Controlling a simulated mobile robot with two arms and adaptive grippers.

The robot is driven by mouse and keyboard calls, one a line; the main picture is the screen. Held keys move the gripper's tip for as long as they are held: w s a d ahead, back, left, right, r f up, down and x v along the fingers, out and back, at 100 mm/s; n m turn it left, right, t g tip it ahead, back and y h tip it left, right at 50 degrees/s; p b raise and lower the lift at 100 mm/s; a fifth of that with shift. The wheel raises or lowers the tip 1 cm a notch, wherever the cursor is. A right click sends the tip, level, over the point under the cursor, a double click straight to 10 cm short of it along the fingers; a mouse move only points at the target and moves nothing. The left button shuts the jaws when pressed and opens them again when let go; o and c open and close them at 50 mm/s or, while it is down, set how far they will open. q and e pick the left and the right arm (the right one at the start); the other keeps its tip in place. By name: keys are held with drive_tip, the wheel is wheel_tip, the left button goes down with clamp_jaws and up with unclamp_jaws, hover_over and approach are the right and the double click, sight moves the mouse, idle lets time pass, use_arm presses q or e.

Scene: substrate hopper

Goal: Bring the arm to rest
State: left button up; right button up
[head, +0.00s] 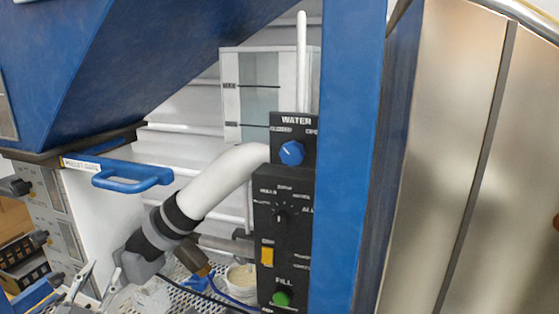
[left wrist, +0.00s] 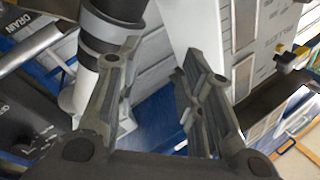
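My left gripper (head: 100,274) shows at the lower left of the head view, close below the end of a banded white pipe. In the left wrist view its two dark fingers (left wrist: 152,64) stand apart, with nothing held between them. The pipe (left wrist: 112,42) passes close to the left finger there; I cannot tell if they touch. Most of my left arm is outside the head view. My right gripper is not in view.
The white pipe (head: 225,172) with dark bands slants down beside the black control panel (head: 284,232). A blue handle (head: 133,178) juts out under the blue hopper (head: 140,60). A blue post (head: 345,160) and metal cylinder (head: 445,160) close off the right. A white bucket (head: 241,280) stands low behind.

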use_arm(q)
drive_tip(key=s+d+f+n+g, duration=0.2)
drive_tip(key=s+d+f+g, duration=0.35)
drive_tip(key=s+f, duration=0.4)
drive_tip(key=s+d+f+n+g, duration=0.2)
drive_tip(key=s+d+f+g, duration=0.3)
drive_tip(key=f, duration=0.8)
drive_tip(key=s+d+f+g+h, duration=0.1)
drive_tip(key=s+d+f+g, duration=0.15)
drive_tip(key=s, duration=0.35)
drive_tip(key=s+d+f+g+h, duration=0.1)
drive_tip(key=s+d+g, duration=0.2)
drive_tip(key=s, duration=0.4)
wheel_tip(320, 180, down, 27)
drive_tip(key=s+g, duration=0.2)
drive_tip(key=s+a+f, duration=0.2)
drive_tip(key=s+f, duration=1.3)
drive_tip(key=s, duration=0.1)
drive_tip(key=shift+a+f+m+g+y, duration=0.15)
drive_tip(key=shift+a+m+g+y, duration=0.15)
drive_tip(key=shift+a+m+g, duration=0.1)
